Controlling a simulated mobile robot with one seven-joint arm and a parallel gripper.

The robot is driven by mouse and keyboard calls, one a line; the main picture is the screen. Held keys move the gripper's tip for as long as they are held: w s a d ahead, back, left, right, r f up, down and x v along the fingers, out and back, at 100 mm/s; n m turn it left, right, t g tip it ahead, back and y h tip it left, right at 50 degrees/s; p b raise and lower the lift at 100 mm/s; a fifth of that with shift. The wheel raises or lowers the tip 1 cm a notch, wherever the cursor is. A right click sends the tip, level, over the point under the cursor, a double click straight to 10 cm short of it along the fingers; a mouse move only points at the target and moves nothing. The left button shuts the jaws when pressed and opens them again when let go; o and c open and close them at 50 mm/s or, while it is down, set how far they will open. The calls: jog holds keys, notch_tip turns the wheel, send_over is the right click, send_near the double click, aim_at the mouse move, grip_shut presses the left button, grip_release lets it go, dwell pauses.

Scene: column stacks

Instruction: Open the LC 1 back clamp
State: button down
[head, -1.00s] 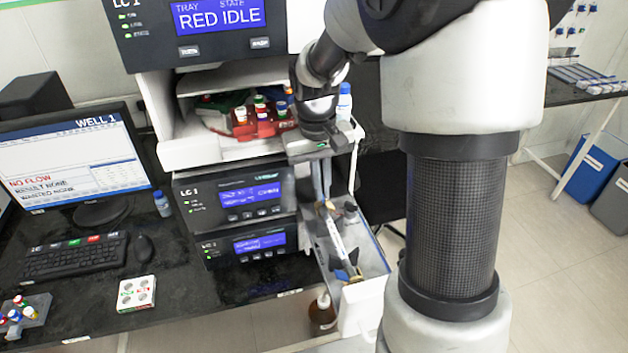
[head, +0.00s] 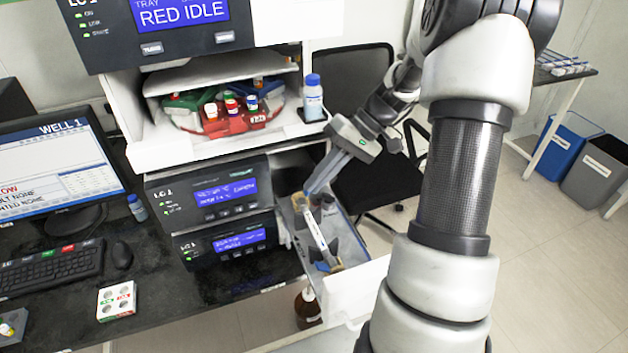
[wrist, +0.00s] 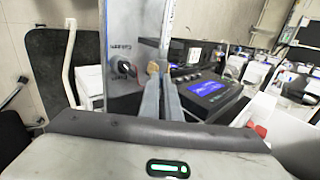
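The LC 1 column tray (head: 352,250) juts out as an open drawer at the right of the LC 1 stack. A white column (head: 317,232) lies along it, with a tan fitting at its back end and a blue clamp (head: 325,266) at its front end. The back clamp is largely hidden by my fingertips. My gripper (head: 309,188) comes down from the upper right, its tips at the column's back end. In the wrist view its fingers (wrist: 166,75) lie close together with no clear gap, beside a tan fitting (wrist: 153,68). Contact with the clamp cannot be told.
The LC 1 modules (head: 208,195) stand close at the left. A brown bottle (head: 307,308) is below, and a black chair (head: 350,90) is behind my gripper.

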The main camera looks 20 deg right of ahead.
jog(key=shift+d+f+y, duration=0.1)
jog(key=shift+f+y, duration=0.1)
jog(key=shift+y, duration=0.2)
jog(key=c, duration=2)
grip_release()
jog(key=v, duration=1.7)
jog(key=shift+d+r, duration=0.15)
